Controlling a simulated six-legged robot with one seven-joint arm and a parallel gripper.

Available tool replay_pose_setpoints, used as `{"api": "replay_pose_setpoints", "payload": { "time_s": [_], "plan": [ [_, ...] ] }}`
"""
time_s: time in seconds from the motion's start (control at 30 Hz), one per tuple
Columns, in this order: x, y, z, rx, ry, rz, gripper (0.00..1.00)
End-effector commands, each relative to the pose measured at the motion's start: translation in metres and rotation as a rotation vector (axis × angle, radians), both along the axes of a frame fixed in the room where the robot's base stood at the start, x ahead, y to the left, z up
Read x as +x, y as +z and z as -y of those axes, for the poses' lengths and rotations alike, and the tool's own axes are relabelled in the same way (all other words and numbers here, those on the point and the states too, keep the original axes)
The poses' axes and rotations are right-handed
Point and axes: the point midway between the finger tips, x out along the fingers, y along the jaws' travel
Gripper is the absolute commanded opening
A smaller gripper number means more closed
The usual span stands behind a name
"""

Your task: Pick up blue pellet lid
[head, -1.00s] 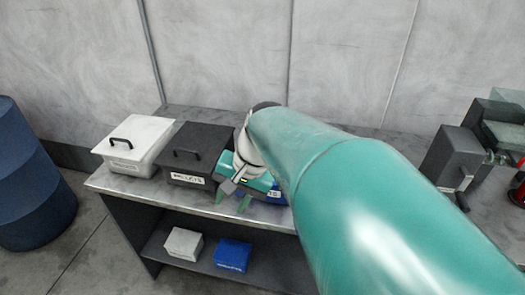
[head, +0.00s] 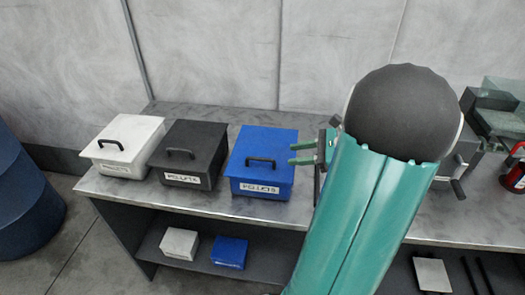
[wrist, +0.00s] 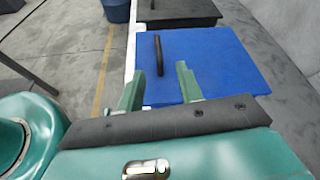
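The blue pellet box stands on the bench with its blue lid (head: 268,143) on top. A black handle (head: 261,161) arches over the lid, and a white label is on the box's front. My gripper (head: 294,154) is at the box's right edge, its two green fingers apart and pointing left toward the handle. In the wrist view my gripper (wrist: 160,68) is open and empty. The blue lid (wrist: 215,65) fills the space ahead, and its handle (wrist: 158,55) shows between the fingers, beyond the tips. Contact with the lid's edge cannot be told.
A black box (head: 190,150) and a white box (head: 125,145) stand left of the blue one. Small white (head: 180,243) and blue (head: 229,252) boxes sit on the lower shelf. Grey equipment (head: 455,160) is at right. A blue barrel (head: 25,195) stands at far left.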

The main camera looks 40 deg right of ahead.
Motion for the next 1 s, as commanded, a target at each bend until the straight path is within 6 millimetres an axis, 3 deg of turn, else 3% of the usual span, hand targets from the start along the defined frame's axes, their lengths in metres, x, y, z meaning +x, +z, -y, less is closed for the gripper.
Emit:
{"api": "replay_pose_setpoints", "payload": {
  "time_s": [0.3, 0.8, 1.0],
  "plan": [
    [0.047, -0.022, -0.031, -0.001, 0.004, 0.0, 0.36],
    [0.09, -0.042, -0.062, -0.001, 0.005, -0.002, 0.36],
    [0.093, -0.043, -0.063, -0.004, 0.003, -0.002, 0.36]
  ]
}}
